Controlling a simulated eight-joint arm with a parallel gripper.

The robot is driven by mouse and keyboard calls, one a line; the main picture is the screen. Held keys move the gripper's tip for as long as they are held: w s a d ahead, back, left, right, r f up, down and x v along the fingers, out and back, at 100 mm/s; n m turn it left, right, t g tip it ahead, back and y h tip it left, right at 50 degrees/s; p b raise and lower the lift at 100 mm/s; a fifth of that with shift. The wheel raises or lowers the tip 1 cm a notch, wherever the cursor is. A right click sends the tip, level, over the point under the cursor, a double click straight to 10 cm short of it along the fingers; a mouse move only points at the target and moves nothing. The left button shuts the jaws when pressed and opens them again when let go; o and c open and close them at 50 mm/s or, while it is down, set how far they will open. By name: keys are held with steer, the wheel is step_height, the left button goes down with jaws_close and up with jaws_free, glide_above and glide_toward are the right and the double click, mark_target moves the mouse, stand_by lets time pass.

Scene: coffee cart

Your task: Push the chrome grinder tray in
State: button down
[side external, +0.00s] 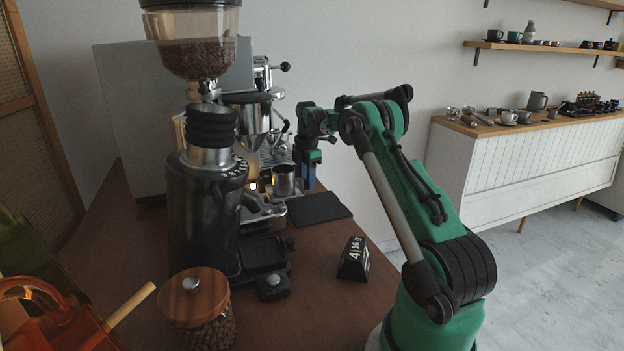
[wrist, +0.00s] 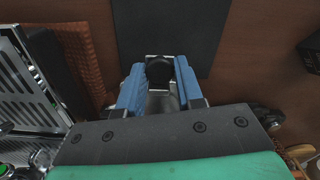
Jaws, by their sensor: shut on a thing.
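The black grinder (side external: 205,190) stands left of centre in the side view. At its foot is a low dark tray-like part (side external: 263,255), with a block carrying a chrome knob (side external: 273,280) at its front. I cannot tell how far the tray sticks out. My gripper (side external: 308,178) is well behind the tray, beside the steel pitcher (side external: 284,182) at the espresso machine. In the wrist view its blue fingers (wrist: 160,82) are shut on a black-knobbed metal item (wrist: 159,72). What this item is, and its lower part, are unclear.
A dark mat (side external: 319,208) lies in front of my gripper; it also shows in the wrist view (wrist: 170,28). A black number block (side external: 354,259) and a wooden-lidded bean jar (side external: 195,298) stand nearer. The slatted drip tray (wrist: 30,85) is at left in the wrist view.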

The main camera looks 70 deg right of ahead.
mark_target(293, 179)
steer(key=shift+a, duration=0.1)
steer(key=w+a, duration=0.2)
steer(key=shift+w+a, duration=0.25)
steer(key=shift+w, duration=0.05)
steer(key=c, duration=0.5)
jaws_free()
steer(key=shift+c, duration=0.2)
steer(key=shift+r, duration=2.85)
